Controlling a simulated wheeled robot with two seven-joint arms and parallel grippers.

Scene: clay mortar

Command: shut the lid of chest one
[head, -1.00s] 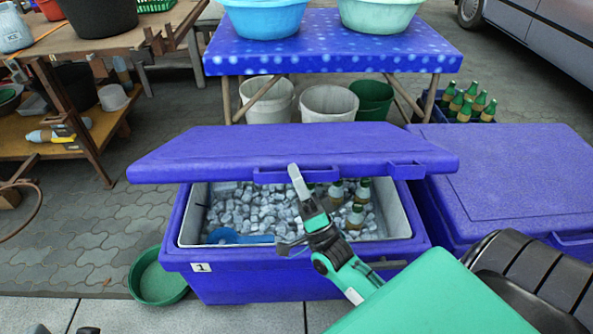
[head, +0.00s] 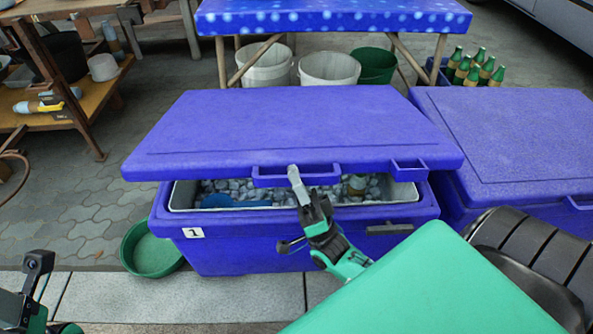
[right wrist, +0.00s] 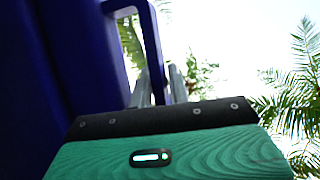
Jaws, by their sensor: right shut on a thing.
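Chest one (head: 250,257) is a blue cooler box with a white "1" label on its front left. Its blue lid (head: 280,125) is partly lowered, with a gap at the front. Ice (head: 240,188), a blue scoop (head: 232,202) and a bottle show through the gap. My right gripper (head: 294,178) is shut on the lid's front handle (head: 262,178), at its middle. In the right wrist view the handle (right wrist: 150,45) passes by the fingers (right wrist: 160,85). My left gripper (head: 36,285) is at the lower left corner, partly cut off, away from the chest.
A second blue chest (head: 510,140), closed, stands close on the right. A green basin (head: 150,250) sits on the ground at left. Behind are a blue table (head: 330,18), buckets (head: 330,68) and green bottles (head: 475,68). Open paving lies at left.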

